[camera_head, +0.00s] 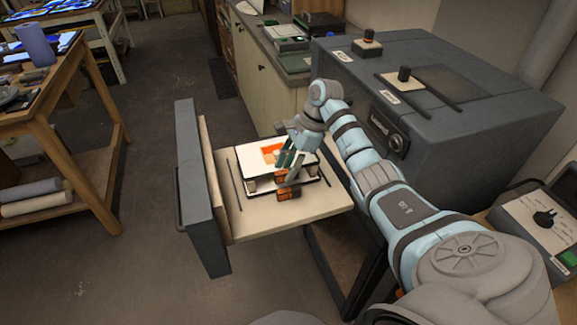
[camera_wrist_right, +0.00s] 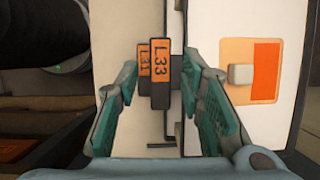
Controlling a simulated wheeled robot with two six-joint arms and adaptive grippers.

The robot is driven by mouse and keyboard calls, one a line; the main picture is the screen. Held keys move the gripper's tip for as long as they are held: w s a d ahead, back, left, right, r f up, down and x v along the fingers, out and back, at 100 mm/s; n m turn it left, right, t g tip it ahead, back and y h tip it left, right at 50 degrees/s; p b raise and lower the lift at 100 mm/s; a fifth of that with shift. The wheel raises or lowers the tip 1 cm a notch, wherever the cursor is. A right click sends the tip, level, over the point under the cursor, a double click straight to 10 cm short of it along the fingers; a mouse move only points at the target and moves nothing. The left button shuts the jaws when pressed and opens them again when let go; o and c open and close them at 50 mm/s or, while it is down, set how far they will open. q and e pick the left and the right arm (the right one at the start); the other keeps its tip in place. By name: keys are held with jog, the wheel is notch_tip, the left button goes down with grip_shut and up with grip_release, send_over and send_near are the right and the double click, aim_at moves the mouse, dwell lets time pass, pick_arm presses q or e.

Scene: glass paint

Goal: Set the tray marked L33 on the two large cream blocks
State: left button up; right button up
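The tray marked L33 (camera_wrist_right: 212,35) is white, with an orange panel and a small pale block on it. In the head view this tray (camera_head: 247,157) is the upper layer of a stack on the pulled-out drawer. Its dark handle with the orange L33 tag (camera_wrist_right: 160,66) stands between the fingers of my right gripper (camera_wrist_right: 161,68). The fingers are apart, with gaps on both sides of the handle. In the head view my right gripper (camera_head: 287,168) is at the stack's right front. My left gripper is out of view.
An L31 tag (camera_wrist_right: 144,64) sits beside and behind the L33 tag. The drawer (camera_head: 285,218) has a thick grey front (camera_head: 197,190) at left. The grey kiln body (camera_head: 440,105) stands at right. A wooden bench (camera_head: 60,100) stands at left, with open floor between.

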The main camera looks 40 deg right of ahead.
jog(key=shift+r, duration=0.1)
jog(key=shift+p+v, duration=0.65)
jog(key=shift+v, duration=0.35)
jog(key=v, duration=0.5)
jog(key=shift+w+a, duration=0.1)
jog(key=shift+a, duration=0.05)
jog(key=p+v, duration=0.4)
jog(key=v, duration=0.2)
